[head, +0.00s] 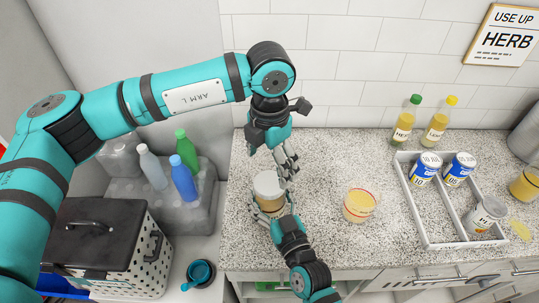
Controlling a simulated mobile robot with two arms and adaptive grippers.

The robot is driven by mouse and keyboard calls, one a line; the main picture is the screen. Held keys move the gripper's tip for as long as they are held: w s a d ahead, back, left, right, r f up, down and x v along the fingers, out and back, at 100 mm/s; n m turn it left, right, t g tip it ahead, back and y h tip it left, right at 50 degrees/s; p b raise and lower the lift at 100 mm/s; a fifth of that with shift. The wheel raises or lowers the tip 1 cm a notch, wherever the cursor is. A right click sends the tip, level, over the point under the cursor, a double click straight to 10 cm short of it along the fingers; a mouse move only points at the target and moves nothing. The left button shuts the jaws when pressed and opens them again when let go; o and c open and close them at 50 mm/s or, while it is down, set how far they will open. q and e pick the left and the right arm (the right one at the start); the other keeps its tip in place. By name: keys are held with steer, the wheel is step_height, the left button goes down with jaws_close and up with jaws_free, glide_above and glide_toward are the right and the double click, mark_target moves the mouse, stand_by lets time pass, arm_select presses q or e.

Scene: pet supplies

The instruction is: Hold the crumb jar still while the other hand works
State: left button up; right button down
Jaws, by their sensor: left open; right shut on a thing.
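The crumb jar (268,186) stands on the speckled counter, with a pale lid on top and tan contents in its body. My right gripper (271,209) comes from the front and is shut on the jar's lower part. Its fingers hide some of the jar's near side. My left gripper (288,168) points down from above, open and empty, at the jar's back right near the lid. I cannot tell whether its fingers touch the lid.
A glass with yellow contents and a red band (359,205) stands right of the jar. A white tray (423,228) holds labelled tins. Two bottles (406,122) (439,123) stand by the wall. A bottle crate (203,212) and a dark-lidded basket (150,255) are at the left.

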mark_target(269, 182)
arm_select(q)
step_height(269, 182, down, 7)
steer(key=shift+r, duration=0.2)
steer(key=shift+c, duration=0.2)
steer(key=c, duration=1.2)
steer(key=o, duration=1.4)
steer(key=shift+r, duration=0.15)
step_height(269, 182, up, 12)
steer(key=shift+f, duration=0.15)
arm_select(e)
jaws_free()
